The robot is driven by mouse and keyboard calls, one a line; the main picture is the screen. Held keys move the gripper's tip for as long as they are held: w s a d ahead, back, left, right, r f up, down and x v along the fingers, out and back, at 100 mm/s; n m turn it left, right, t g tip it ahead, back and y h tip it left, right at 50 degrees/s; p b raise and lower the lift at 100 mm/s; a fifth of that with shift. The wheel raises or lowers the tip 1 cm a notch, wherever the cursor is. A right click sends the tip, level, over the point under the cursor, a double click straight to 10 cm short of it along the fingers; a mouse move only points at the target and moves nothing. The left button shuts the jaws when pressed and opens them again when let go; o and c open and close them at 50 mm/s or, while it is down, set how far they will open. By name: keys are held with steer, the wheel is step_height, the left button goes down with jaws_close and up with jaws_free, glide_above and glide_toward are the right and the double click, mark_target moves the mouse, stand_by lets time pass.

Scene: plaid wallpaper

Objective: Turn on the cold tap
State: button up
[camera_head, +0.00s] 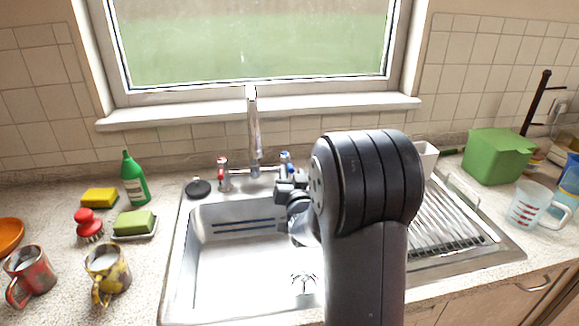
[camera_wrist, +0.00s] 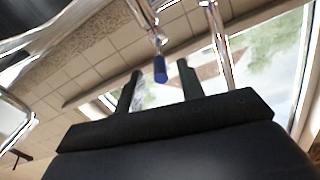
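The cold tap (camera_head: 285,157), marked in blue, stands right of the spout on the sink's back ledge. Its blue part also shows in the wrist view (camera_wrist: 160,69), lined up with the gap between my fingers. My gripper (camera_wrist: 160,82) is open, with a finger on each side of that gap and nothing held. In the head view my gripper (camera_head: 287,187) is just below and in front of the cold tap, partly hidden by my arm. I cannot tell whether it touches the tap. The red-marked hot tap (camera_head: 223,170) stands left of the tall chrome spout (camera_head: 254,130).
The sink basin (camera_head: 235,270) is below, with a drying rack (camera_head: 450,225) to its right. A green bottle (camera_head: 133,180), sponges and mugs stand at left. A green box (camera_head: 497,157) and a measuring jug (camera_head: 528,205) stand at right. The window sill (camera_head: 200,114) is behind.

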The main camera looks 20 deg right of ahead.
mark_target(290, 168)
steer(key=shift+x, duration=1.8)
steer(key=shift+c, duration=0.3)
jaws_close()
